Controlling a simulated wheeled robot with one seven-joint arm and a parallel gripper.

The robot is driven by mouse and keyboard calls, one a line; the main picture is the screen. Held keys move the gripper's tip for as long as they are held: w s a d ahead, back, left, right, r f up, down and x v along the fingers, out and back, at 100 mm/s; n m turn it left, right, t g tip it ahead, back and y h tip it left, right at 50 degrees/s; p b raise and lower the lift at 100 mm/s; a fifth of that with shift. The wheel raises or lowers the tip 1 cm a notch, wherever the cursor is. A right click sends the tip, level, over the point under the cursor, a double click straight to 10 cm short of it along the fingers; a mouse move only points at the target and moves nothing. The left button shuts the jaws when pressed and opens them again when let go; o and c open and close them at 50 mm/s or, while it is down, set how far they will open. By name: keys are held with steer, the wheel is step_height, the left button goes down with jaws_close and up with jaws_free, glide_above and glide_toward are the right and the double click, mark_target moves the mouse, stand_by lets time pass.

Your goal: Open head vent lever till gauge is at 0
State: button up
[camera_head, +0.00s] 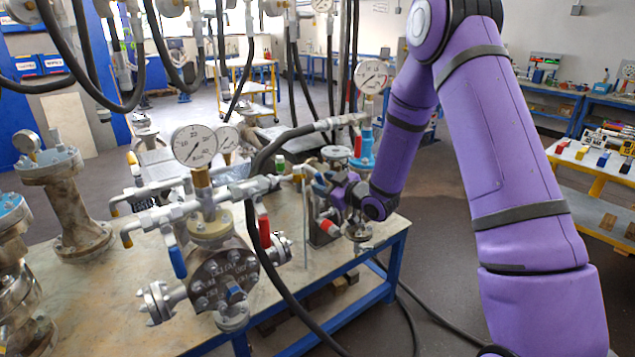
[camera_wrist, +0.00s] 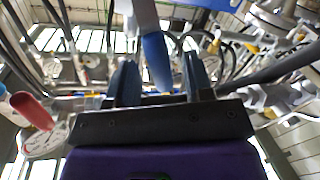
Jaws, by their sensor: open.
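My gripper (camera_wrist: 160,75) is open in the wrist view. A lever with a blue grip (camera_wrist: 157,62) and grey metal arm lies between its two fingers in the picture; I cannot tell whether they touch it. In the head view my gripper (camera_head: 328,190) is low beside the right-hand vessel fittings, its fingers partly hidden. A round white gauge (camera_head: 371,76) stands above that vessel; its needle is too small to read. Another white gauge (camera_head: 195,145) stands on the front vessel, which has a hanging blue-grip lever (camera_head: 177,262). Which lever is the head vent is unclear.
A red-grip lever (camera_head: 264,232) hangs on the front vessel, and another red grip (camera_head: 328,227) is below my gripper. Black hoses (camera_head: 255,250) cross the workbench (camera_head: 110,310). A flanged column (camera_head: 70,200) stands at left. Open floor lies beyond the bench's right edge.

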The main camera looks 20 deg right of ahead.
steer(key=v, duration=0.7)
steer(key=shift+s, duration=0.15)
steer(key=shift+d, duration=0.1)
